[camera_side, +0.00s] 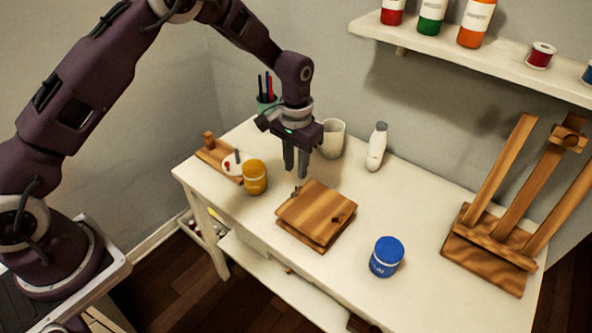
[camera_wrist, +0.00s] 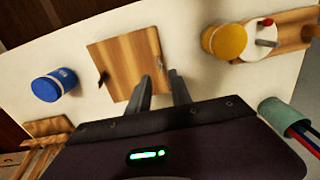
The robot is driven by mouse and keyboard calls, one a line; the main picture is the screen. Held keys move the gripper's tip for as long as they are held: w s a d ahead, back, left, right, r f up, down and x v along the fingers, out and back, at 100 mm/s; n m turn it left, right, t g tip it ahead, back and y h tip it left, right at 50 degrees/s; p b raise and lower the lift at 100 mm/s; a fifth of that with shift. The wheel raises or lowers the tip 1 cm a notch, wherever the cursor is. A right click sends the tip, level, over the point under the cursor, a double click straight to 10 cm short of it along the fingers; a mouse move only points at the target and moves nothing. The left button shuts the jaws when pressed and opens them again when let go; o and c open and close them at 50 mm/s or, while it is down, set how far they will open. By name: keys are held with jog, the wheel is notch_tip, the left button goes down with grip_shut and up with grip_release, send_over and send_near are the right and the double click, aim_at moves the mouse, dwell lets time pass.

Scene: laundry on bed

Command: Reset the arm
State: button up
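My gripper (camera_side: 296,173) hangs above the white desk (camera_side: 345,270), fingers pointing down and apart, with nothing between them. In the side view it is over the far side of a wooden box or board (camera_side: 318,213) and in front of a white cup (camera_side: 331,138). In the wrist view the two fingers (camera_wrist: 160,77) show a gap between them, beside the wooden box (camera_wrist: 122,62). The gripper appears clear of everything on the desk. My arm is bent, reaching from the left.
A yellow jar (camera_side: 254,178) and a wooden palette board (camera_side: 211,152) lie to the left. A blue jar (camera_side: 386,258), a white bottle (camera_side: 376,147) and a wooden easel (camera_side: 490,240) stand to the right. A pen cup (camera_side: 266,104) is behind. A wall shelf (camera_side: 450,55) holds paint bottles.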

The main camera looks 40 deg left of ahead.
jog(key=s+a+r+t, duration=0.1)
jog(key=s+r, duration=0.5)
jog(key=r, duration=0.5)
jog(key=s+a+r+t, duration=0.2)
jog(key=s+r, duration=0.3)
jog(key=r, duration=0.6)
jog(key=s+a+r+t, duration=0.1)
jog(key=s, duration=0.9)
jog(key=s+r+t, duration=0.1)
jog(key=s+r, duration=0.1)
jog(key=s, duration=0.8)
jog(key=shift+s+a+r+t, duration=0.3)
jog(key=shift+a, duration=0.1)
